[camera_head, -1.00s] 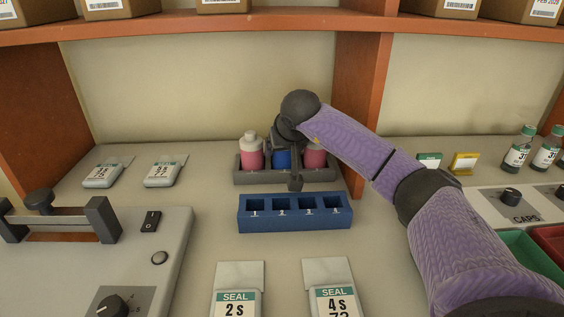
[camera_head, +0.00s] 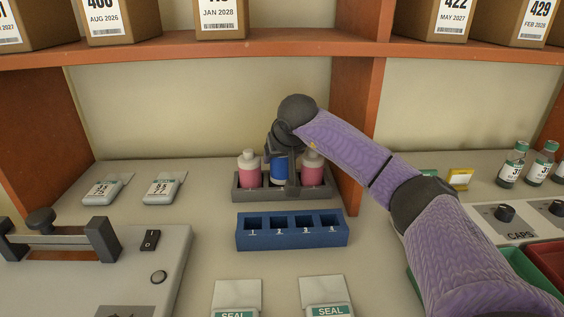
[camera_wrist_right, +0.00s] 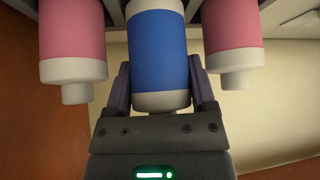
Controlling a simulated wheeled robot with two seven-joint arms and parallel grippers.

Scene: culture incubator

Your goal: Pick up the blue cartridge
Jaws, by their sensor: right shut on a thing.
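The blue cartridge (camera_head: 279,169) stands in the middle of a dark grey rack (camera_head: 288,196), between two pink cartridges (camera_head: 249,171) (camera_head: 313,171). In the right wrist view the blue cartridge (camera_wrist_right: 160,50) lies between the two fingers of my right gripper (camera_wrist_right: 161,92), with a finger against each side. The right gripper (camera_head: 283,157) is shut on it, and the gripper hides its top in the head view. The pink cartridges flank it, apart from the fingers. My left gripper is not in view.
A blue four-slot block (camera_head: 292,240) with empty slots sits just in front of the rack. An orange upright panel (camera_head: 357,120) stands close behind my right arm. A sealing device (camera_head: 130,265) is at left; small vials (camera_head: 512,165) stand at right.

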